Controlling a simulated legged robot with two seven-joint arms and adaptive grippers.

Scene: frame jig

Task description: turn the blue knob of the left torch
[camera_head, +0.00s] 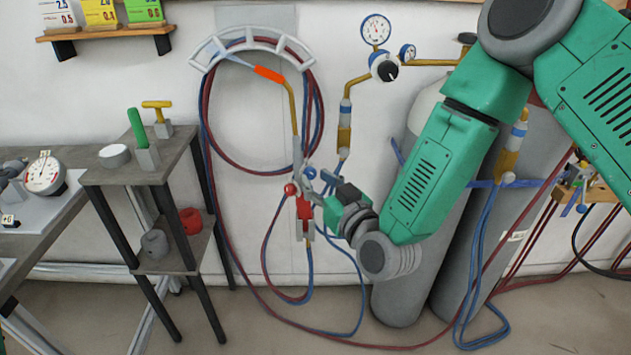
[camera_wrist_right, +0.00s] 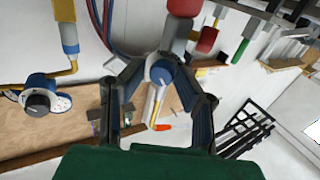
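The left torch (camera_head: 306,210) hangs upright against the wall, with a red body, a red knob (camera_head: 291,189) and a small blue knob (camera_head: 309,173). In the wrist view the blue knob (camera_wrist_right: 162,73) sits between the fingertips of my right gripper (camera_wrist_right: 161,66). The fingertips are close in on both sides of it and appear to touch it. In the head view my right gripper (camera_head: 323,184) reaches the torch from the right and partly covers it. The red knob (camera_wrist_right: 207,39) stands just beside the right finger in the wrist view. My left gripper is out of view.
Red and blue hoses (camera_head: 210,140) loop around the torch from a wall holder (camera_head: 255,38). Grey cylinders (camera_head: 400,270) stand behind my right arm. A pressure regulator (camera_head: 384,67) is above. A small grey side table (camera_head: 140,170) stands left. Another torch (camera_head: 583,185) is far right.

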